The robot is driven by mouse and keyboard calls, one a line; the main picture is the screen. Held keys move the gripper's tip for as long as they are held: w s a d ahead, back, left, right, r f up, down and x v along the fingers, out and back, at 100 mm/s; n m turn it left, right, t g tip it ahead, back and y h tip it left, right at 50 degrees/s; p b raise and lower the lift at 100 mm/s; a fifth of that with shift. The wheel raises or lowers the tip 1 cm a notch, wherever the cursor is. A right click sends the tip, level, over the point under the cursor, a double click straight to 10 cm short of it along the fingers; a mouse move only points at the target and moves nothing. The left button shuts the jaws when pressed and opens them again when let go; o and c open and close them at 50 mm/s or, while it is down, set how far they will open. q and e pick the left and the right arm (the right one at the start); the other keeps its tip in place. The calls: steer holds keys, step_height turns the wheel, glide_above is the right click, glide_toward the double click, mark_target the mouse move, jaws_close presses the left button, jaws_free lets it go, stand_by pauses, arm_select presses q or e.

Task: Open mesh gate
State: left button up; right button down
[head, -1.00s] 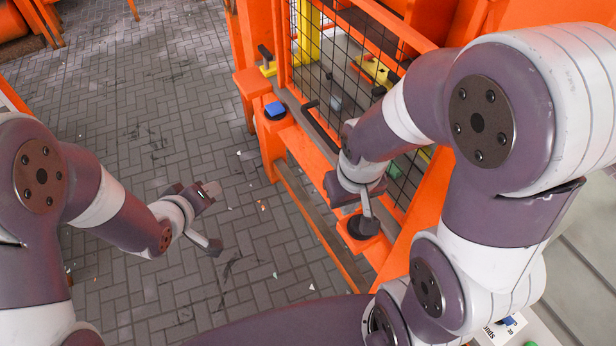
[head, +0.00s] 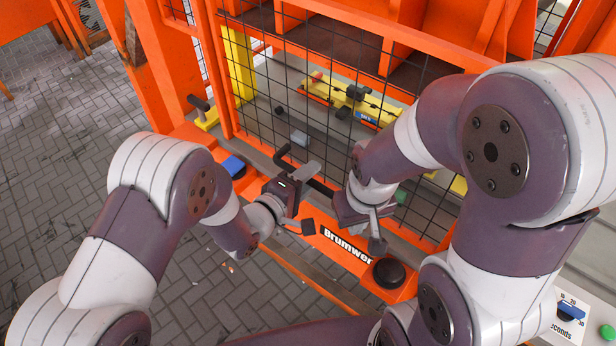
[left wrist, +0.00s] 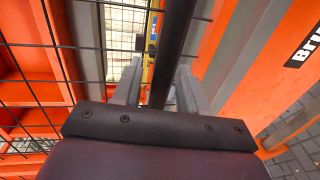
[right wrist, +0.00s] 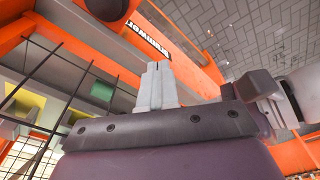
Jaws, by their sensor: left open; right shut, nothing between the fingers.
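The mesh gate (head: 345,71) has black wire mesh in an orange frame and stands across the middle of the head view; it looks closed. A black bar handle (head: 291,162) runs along its lower part. My left gripper (head: 309,197) is open at the handle. In the left wrist view the handle (left wrist: 171,45) passes between the spread fingers of my left gripper (left wrist: 158,82), with no clear grip on it. My right gripper (head: 377,240) is shut and empty, low in front of the mesh. Its closed fingers also show in the right wrist view (right wrist: 157,72).
Yellow fixtures (head: 352,100) sit behind the mesh. Brick floor (head: 60,120) is open at left.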

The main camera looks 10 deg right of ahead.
arm_select(q)
steer(key=shift+w, duration=0.15)
jaws_close()
step_height(320, 180, up, 34)
steer(key=p, duration=2.4)
steer(key=shift+r+p, duration=0.15)
steer(key=shift+p, duration=0.25)
jaws_free()
